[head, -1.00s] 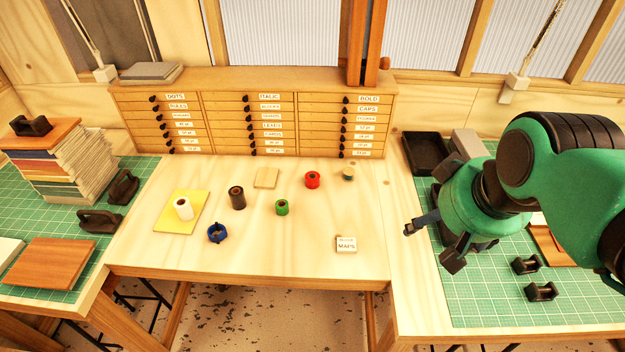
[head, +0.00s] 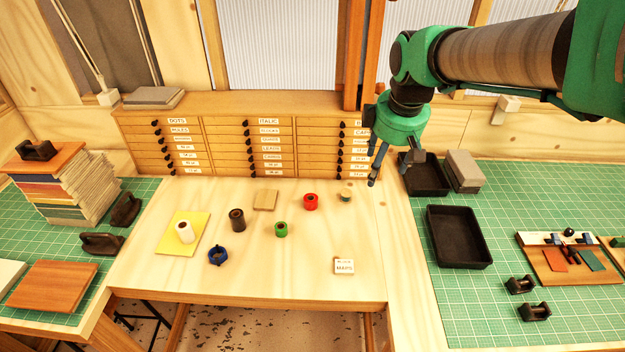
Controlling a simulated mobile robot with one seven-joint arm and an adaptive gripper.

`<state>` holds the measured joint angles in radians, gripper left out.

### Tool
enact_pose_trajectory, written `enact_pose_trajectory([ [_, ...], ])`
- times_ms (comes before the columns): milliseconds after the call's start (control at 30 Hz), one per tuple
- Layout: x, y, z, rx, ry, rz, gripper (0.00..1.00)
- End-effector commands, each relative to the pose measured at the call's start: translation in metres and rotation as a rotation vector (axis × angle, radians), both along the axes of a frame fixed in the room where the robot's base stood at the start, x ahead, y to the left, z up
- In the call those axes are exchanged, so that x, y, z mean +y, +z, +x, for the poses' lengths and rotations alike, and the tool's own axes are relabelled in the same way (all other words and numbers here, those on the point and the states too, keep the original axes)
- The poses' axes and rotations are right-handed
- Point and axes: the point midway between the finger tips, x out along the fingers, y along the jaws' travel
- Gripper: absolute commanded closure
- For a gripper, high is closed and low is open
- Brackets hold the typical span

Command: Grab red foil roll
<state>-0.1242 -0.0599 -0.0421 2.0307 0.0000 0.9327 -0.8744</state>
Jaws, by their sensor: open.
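The red foil roll (head: 310,202) stands on the wooden table (head: 290,270), toward the back and right of its middle. My gripper (head: 388,180) points down above the table's back right corner, in front of the drawer cabinet. It is open and empty, to the right of the red roll and apart from it. The red roll is fully in view.
Near the red roll are a green roll (head: 281,229), a small spool (head: 345,195) and a wooden block (head: 265,200). The drawer cabinet (head: 230,145) borders the back.

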Motion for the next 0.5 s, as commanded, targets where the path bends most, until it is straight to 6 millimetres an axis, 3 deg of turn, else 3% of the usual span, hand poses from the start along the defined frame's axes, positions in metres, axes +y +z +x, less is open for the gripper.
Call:
enact_pose_trajectory([
  [500, 0.052, -0.043, 0.113, 0.080, 0.411, -0.098, 0.34],
])
